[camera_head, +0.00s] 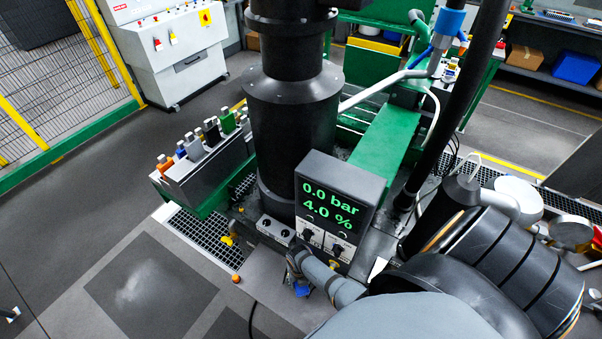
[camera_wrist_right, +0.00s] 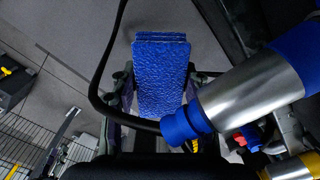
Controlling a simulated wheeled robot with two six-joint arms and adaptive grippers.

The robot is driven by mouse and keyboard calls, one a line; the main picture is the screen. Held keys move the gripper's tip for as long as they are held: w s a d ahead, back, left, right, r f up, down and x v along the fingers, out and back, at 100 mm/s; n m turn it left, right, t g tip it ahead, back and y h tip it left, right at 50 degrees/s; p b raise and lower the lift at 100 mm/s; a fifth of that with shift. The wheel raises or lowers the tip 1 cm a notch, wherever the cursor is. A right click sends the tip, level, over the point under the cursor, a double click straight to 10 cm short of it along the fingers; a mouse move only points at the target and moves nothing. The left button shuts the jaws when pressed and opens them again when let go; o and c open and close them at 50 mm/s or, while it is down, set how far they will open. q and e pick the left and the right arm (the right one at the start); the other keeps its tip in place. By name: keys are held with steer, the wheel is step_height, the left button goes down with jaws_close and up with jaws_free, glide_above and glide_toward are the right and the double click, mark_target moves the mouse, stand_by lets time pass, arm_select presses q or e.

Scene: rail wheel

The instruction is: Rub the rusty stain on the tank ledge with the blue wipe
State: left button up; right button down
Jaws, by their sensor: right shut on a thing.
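My right gripper (camera_head: 297,272) is low in the head view, in front of the machine's display box, at the end of a grey arm link. The blue wipe (camera_head: 303,290) shows there only as a small patch. In the right wrist view the blue wipe (camera_wrist_right: 162,75) is a textured, folded pad, and the right gripper (camera_wrist_right: 160,100) is shut on it, a finger at each side. I cannot make out a rusty stain in either view, and cannot tell which surface is the tank ledge. My left gripper is not in view.
A display box (camera_head: 338,205) reads 0.0 bar and 4.0 %. A thick black column (camera_head: 290,110) stands behind it. A rack of bottles (camera_head: 205,160) is at left. In the wrist view, a silver cylinder (camera_wrist_right: 250,92) with blue ends and a black cable (camera_wrist_right: 105,75) are close to the wipe.

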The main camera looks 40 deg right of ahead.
steer(key=shift+s+r, duration=0.1)
steer(key=shift+r, duration=0.5)
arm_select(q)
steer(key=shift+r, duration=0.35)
arm_select(e)
steer(key=shift+r, duration=1.45)
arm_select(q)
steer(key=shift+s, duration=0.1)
arm_select(e)
steer(key=shift+a, duration=0.1)
